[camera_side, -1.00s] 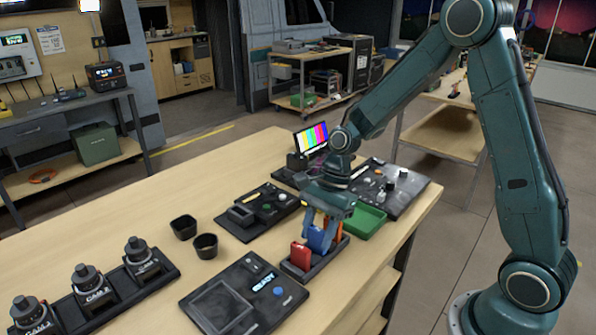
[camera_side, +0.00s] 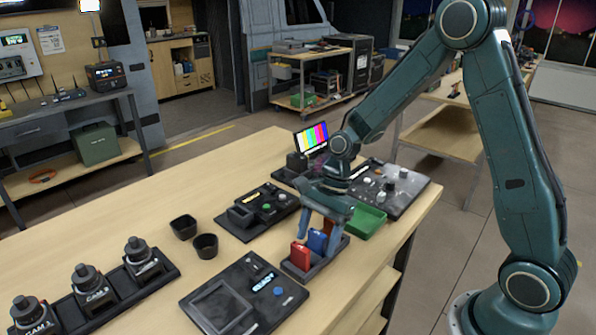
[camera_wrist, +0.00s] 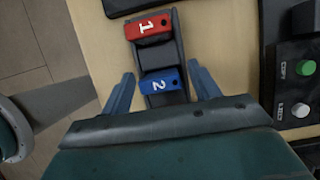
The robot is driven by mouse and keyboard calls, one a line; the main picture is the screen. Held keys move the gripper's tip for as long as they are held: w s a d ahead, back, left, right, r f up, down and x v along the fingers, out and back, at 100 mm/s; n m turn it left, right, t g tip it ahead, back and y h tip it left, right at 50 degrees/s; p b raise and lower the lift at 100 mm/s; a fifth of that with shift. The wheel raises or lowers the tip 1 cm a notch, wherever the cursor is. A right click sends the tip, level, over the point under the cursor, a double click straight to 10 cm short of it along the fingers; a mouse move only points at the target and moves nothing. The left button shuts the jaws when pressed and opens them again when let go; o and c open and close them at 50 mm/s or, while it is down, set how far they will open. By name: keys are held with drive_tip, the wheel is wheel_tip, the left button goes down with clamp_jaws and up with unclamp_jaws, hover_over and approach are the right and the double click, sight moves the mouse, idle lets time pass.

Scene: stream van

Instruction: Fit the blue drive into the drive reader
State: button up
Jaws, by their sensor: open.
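The blue drive (camera_side: 317,241), marked 2 in the wrist view (camera_wrist: 160,81), stands in a dark rack (camera_side: 300,272) between a red drive (camera_side: 299,255) and an orange drive (camera_side: 328,226). My gripper (camera_side: 319,238) is open over the rack. In the wrist view its fingers (camera_wrist: 162,84) are spread on both sides of the blue drive, with a visible gap at each side. The drive reader (camera_side: 257,210) is the black panel with a raised slotted block and a green button. Part of it shows at the right of the wrist view (camera_wrist: 300,80).
A black panel with a lit screen (camera_side: 245,298) lies in front of the rack. A green tray (camera_side: 366,221) stands close behind it. Two dark cups (camera_side: 205,245) stand left of the reader. Camera units (camera_side: 139,257) line the left front. The table's left middle is bare.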

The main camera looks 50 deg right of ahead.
drive_tip(key=shift+r, duration=0.1)
drive_tip(key=v, duration=1.3)
drive_tip(key=shift+d+r, duration=0.2)
drive_tip(key=shift+r, duration=0.05)
drive_tip(key=shift+r, duration=0.1)
drive_tip(key=s+a+r+n+t+h, duration=0.1)
drive_tip(key=s+r+n+t+h, duration=0.1)
drive_tip(key=s+n, duration=0.7)
drive_tip(key=s+r+n+t+h, duration=0.2)
drive_tip(key=s+r+n, duration=0.3)
drive_tip(key=s+n, duration=0.4)
drive_tip(key=shift+s+a+t, duration=0.4)
drive_tip(key=shift+s+t, duration=0.4)
drive_tip(key=shift+o, duration=0.5)
drive_tip(key=shift+r, duration=0.1)
